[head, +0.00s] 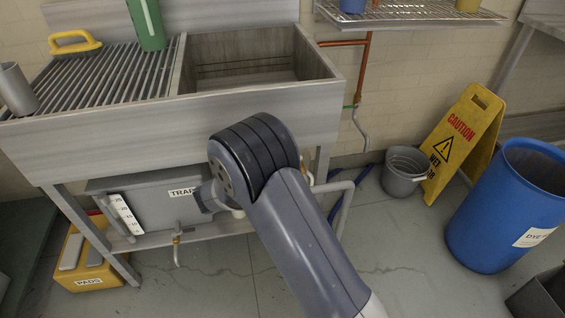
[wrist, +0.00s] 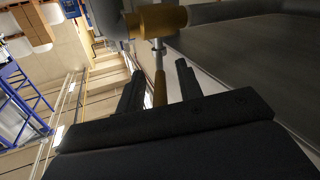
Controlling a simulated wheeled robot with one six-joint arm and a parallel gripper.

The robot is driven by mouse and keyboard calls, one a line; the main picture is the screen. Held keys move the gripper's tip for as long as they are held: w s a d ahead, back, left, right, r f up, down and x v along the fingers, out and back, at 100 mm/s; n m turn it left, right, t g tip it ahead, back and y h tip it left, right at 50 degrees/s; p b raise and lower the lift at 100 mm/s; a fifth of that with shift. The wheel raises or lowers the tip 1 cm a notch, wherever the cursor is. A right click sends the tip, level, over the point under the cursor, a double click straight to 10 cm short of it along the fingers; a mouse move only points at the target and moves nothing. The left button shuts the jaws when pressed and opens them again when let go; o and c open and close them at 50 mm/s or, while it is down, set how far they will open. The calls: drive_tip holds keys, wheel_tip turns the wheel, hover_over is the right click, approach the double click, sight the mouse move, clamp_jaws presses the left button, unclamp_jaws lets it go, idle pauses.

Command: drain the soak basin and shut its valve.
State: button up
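The soak basin (head: 318,62) is the deep grey sink on the right of the metal stand in the head view. In the wrist view a brass valve body (wrist: 160,20) sits on a grey pipe, with a slim yellow-brown lever (wrist: 160,90) pointing toward my gripper. My gripper (wrist: 158,78) is open, one dark finger on each side of the lever. Contact with the lever is not clear. In the head view my arm hides this valve and most of my gripper, under the basin's front.
A grey box marked TRAP (head: 150,205) with a scale sits under the ribbed drainboard (head: 100,75), a small brass tap (head: 177,238) below it. A grey bucket (head: 403,172), yellow caution sign (head: 462,140) and blue drum (head: 490,220) stand right. Floor in front is clear.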

drive_tip(key=p+v, duration=0.1)
drive_tip(key=v, duration=0.9)
drive_tip(key=shift+s+a+p, duration=0.2)
drive_tip(key=shift+a+p, duration=0.15)
drive_tip(key=shift+p, duration=0.05)
